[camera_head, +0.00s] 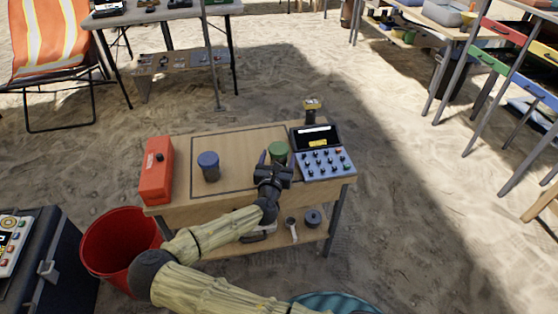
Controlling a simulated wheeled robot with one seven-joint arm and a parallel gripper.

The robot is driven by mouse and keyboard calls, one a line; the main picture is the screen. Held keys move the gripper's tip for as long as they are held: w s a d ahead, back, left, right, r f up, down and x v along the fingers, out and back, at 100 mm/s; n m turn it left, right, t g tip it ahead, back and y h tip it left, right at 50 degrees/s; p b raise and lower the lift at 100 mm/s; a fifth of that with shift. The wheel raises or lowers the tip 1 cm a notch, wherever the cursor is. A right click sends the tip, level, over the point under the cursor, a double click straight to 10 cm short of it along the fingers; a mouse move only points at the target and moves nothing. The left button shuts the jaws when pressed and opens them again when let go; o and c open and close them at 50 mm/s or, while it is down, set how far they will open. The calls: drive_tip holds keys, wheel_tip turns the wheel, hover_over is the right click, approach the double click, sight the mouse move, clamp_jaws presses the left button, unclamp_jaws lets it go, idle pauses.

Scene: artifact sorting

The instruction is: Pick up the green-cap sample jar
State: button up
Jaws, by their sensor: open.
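The green-cap sample jar (278,149) stands upright on the small wooden table (230,143), towards its right part. Its green lid shows, while most of its body is hidden behind my gripper. My gripper (270,160) is open, at the near side of the jar and very close to it. One finger shows to the left of the jar. I cannot tell whether the fingers touch the jar or are around it.
A blue-capped jar (209,166) stands left of the gripper, and a red toolbox (157,170) at the table's left end. A control panel (325,160) stands close on the right. A red bucket (115,240) is on the sand. The table's back middle is clear.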

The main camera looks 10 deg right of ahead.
drive_tip(key=shift+x, duration=0.75)
drive_tip(key=c, duration=1.1)
drive_tip(key=shift+c, duration=0.2)
wheel_tip(320, 180, up, 10)
drive_tip(key=p, duration=0.2)
drive_tip(key=shift+p, duration=0.4)
